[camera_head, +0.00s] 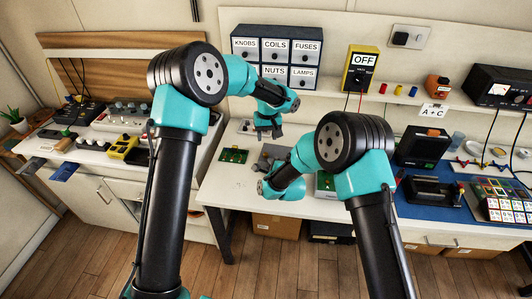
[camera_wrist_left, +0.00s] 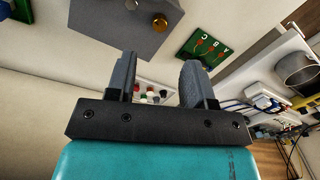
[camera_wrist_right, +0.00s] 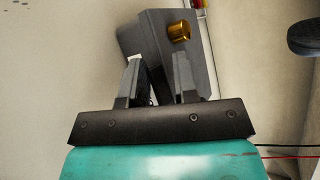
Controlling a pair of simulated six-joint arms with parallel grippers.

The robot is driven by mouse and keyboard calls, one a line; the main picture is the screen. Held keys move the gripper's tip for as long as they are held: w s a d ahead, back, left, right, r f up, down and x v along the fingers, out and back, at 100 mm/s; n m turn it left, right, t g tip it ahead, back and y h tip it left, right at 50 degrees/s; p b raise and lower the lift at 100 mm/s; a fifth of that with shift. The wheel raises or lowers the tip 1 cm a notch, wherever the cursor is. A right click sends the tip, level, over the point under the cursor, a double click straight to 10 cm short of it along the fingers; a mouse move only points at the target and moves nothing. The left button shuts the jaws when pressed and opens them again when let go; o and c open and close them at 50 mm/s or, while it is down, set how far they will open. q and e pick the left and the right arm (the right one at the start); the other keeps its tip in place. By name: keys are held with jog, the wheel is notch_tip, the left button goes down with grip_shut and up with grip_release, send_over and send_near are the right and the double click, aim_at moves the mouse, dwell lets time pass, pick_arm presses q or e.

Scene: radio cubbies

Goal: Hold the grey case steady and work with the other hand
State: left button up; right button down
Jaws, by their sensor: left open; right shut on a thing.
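The grey case (camera_head: 274,152) is at the middle of the white table in the head view, partly hidden by my right arm. In the right wrist view my right gripper (camera_wrist_right: 158,72) is shut on the grey case (camera_wrist_right: 172,50), and a brass knob (camera_wrist_right: 179,32) sticks out of its face. My left gripper (camera_head: 268,131) is open and empty, above and just beyond the case. In the left wrist view the open left gripper (camera_wrist_left: 160,75) shows with the grey case (camera_wrist_left: 105,25) apart from it; a brass knob (camera_wrist_left: 159,22) and a darker knob show on it.
A green board (camera_head: 234,155) marked A B C lies left of the case. Labelled drawers (camera_head: 276,50) stand behind. A yellow meter (camera_head: 361,68) reading OFF has leads hanging down. A blue mat (camera_head: 425,195) with devices covers the right. The table front left is clear.

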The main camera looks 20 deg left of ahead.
aim_at(266, 154)
pick_arm(q)
notch_tip(266, 154, down, 9)
jog(key=shift+s+a+f, duration=0.1)
jog(key=shift+a, duration=0.05)
dwell(0.4)
grip_shut()
jog(key=shift+m, duration=0.3)
jog(key=shift+m, duration=1.3)
grip_release()
